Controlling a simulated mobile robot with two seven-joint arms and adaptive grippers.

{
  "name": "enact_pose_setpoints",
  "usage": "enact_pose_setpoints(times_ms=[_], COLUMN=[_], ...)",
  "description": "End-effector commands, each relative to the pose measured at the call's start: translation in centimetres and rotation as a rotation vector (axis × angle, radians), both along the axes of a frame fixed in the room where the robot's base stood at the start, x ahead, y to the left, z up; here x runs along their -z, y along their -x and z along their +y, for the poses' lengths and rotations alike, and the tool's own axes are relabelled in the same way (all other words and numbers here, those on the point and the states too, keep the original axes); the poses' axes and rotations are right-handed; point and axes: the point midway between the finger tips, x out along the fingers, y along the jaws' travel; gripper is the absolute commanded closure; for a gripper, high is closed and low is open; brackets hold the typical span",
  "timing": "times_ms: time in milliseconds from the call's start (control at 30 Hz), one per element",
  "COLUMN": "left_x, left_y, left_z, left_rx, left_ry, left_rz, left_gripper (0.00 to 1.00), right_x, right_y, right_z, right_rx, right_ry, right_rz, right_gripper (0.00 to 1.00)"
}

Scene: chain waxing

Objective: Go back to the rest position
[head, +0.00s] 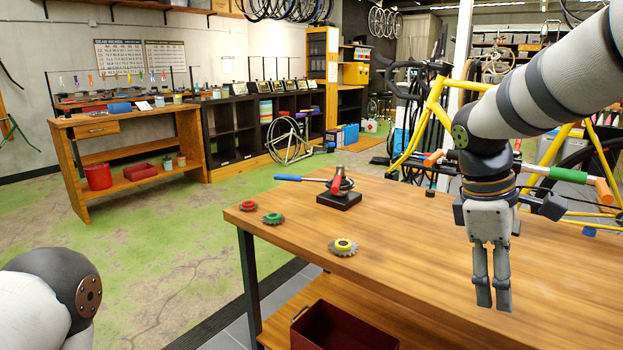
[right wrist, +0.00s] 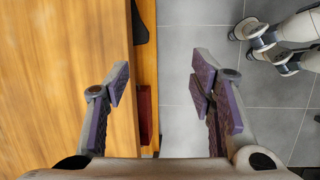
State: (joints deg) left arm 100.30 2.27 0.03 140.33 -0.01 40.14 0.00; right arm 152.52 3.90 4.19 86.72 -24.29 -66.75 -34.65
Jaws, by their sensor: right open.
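My right gripper (head: 492,300) hangs fingers-down over the right part of the wooden table (head: 420,275) in the head view. In the right wrist view its two fingers (right wrist: 168,105) stand wide apart, with nothing between them. That view looks down past the table edge to grey floor tiles. My left arm shows only as a rounded grey and white link at the bottom left of the head view. My left gripper is out of the picture.
On the table stand a tool on a black base (head: 338,198), and sprockets with red (head: 248,205), green (head: 273,218) and yellow (head: 343,246) centres. A dark red bin (head: 340,328) sits on the lower shelf. A yellow bicycle (head: 432,105) stands behind the table.

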Motion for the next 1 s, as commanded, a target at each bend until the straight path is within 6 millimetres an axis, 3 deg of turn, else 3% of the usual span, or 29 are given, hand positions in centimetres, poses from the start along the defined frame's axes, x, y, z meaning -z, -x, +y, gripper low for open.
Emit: enact_pose_setpoints(times_ms=[33, 133, 233, 300, 433, 500, 600, 700, 1000], left_x=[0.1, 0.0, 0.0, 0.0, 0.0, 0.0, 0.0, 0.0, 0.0], left_y=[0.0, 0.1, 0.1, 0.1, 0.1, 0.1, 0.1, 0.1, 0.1], left_z=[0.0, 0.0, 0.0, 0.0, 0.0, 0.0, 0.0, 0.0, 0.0], left_rx=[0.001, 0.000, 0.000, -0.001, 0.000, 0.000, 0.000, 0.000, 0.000], left_ry=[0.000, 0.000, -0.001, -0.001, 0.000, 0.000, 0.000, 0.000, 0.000], left_rz=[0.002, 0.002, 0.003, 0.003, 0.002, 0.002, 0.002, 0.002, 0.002], left_gripper=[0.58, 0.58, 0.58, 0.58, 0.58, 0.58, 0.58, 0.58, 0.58], right_x=[4.1, 12.2, 19.8, 24.5, 31.0, 32.8, 33.5, 33.4, 33.2], right_y=[0.6, 2.7, 6.6, 10.5, 19.4, 24.2, 29.5, 32.2, 32.9], right_z=[0.8, 2.9, 4.9, 6.1, 7.5, 7.6, 7.0, 6.5, 6.3], right_rx=[0.016, 0.082, 0.192, 0.295, 0.531, 0.655, 0.786, 0.856, 0.877], right_ry=[-0.034, -0.119, -0.198, -0.241, -0.275, -0.259, -0.221, -0.192, -0.183], right_rz=[0.019, 0.018, 0.019, 0.017, 0.004, -0.013, -0.045, -0.074, -0.088], right_gripper=[0.50, 0.50, 0.50, 0.50, 0.50, 0.50, 0.50, 0.50, 0.50])
